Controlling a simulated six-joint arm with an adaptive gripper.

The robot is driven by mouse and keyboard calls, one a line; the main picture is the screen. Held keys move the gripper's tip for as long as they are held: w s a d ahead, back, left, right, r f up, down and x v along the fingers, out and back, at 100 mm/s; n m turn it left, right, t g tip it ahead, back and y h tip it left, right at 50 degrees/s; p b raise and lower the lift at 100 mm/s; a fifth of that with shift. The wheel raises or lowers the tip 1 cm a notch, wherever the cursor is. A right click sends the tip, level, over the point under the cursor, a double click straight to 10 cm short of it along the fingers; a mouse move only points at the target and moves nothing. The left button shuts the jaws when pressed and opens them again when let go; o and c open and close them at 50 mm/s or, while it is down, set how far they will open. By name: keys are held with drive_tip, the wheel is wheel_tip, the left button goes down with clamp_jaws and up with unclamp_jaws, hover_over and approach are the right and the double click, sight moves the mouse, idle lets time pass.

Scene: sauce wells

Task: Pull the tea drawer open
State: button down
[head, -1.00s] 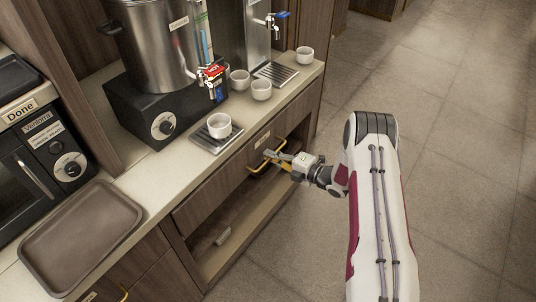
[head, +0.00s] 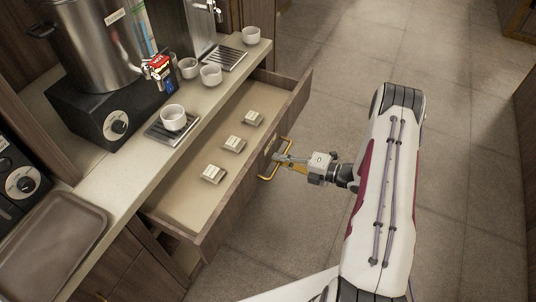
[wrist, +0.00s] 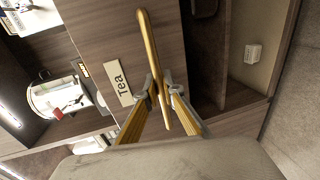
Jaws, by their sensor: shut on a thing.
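The tea drawer (head: 228,201) stands well out from the counter in the head view, with its inside showing. Three small pale packets (head: 234,144) lie in a row on its floor. Its brass handle (head: 264,176) is on the front face. My gripper (head: 281,160) is shut on the handle from the front. In the wrist view the handle (wrist: 145,50) runs between the two fingertips of my gripper (wrist: 163,96), beside a label reading "Tea" (wrist: 120,86).
White cups (head: 173,117) and drip trays stand on the counter above the drawer. A large metal urn (head: 92,45) is behind them. A brown tray (head: 55,240) lies at the lower left. The tiled floor (head: 440,60) to the right is clear.

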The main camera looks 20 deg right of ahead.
drive_tip(key=shift+s+d, duration=0.5)
drive_tip(key=shift+d, duration=0.05)
drive_tip(key=c, duration=2.2)
unclamp_jaws()
drive_tip(key=shift+v, duration=6)
